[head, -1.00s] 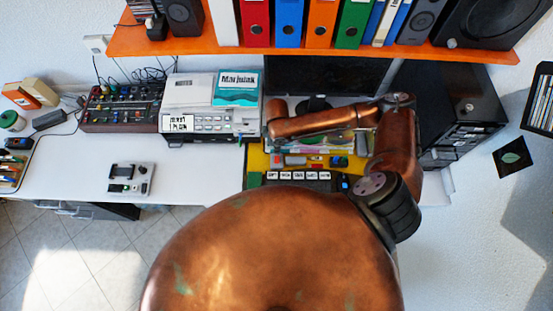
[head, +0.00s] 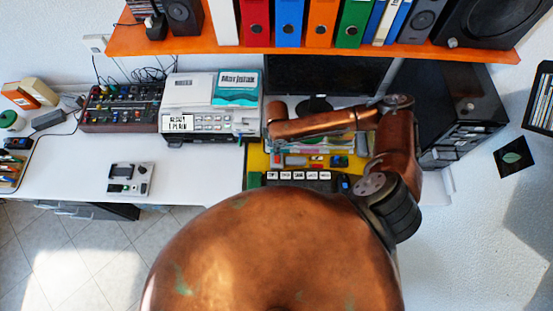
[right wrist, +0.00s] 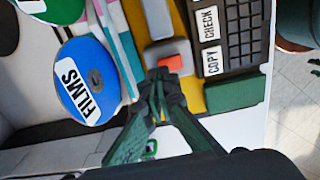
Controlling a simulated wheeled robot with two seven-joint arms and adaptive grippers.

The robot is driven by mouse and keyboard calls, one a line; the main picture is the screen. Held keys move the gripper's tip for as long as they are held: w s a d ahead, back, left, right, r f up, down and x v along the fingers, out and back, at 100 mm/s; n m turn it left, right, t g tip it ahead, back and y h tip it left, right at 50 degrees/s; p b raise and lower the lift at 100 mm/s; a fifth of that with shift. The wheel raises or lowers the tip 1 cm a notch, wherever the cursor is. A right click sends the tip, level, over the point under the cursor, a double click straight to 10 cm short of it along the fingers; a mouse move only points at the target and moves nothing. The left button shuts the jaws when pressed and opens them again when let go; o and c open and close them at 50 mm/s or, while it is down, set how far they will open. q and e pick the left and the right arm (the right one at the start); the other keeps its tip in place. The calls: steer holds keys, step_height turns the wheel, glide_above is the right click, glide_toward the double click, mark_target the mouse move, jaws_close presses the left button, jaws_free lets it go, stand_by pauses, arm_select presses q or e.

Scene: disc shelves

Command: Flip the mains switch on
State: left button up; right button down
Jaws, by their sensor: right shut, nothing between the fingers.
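In the right wrist view a small grey box with a red-orange switch (right wrist: 173,62) sits on the yellow mat (right wrist: 191,90), beside the dark key block. I take this as the mains switch. My right gripper (right wrist: 163,76) is shut and empty, its fingertips right at the near side of the red part. I cannot tell whether they touch it, or which way the switch is set. In the head view my forearm reaches over the mat and largely hides the gripper. My left gripper is not in view.
The key block (right wrist: 225,40) and a green block (right wrist: 222,95) lie close to the fingers. A blue FILMS disc (right wrist: 80,72) stands at the left. In the head view an orange shelf (head: 210,45) with binders overhangs the desk.

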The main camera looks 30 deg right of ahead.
steer(key=shift+f+b, duration=0.5)
steer(key=shift+f, duration=1.1)
steer(key=shift+r, duration=0.15)
step_height(320, 180, up, 7)
steer(key=p, duration=0.8)
stand_by(0.4)
stand_by(0.3)
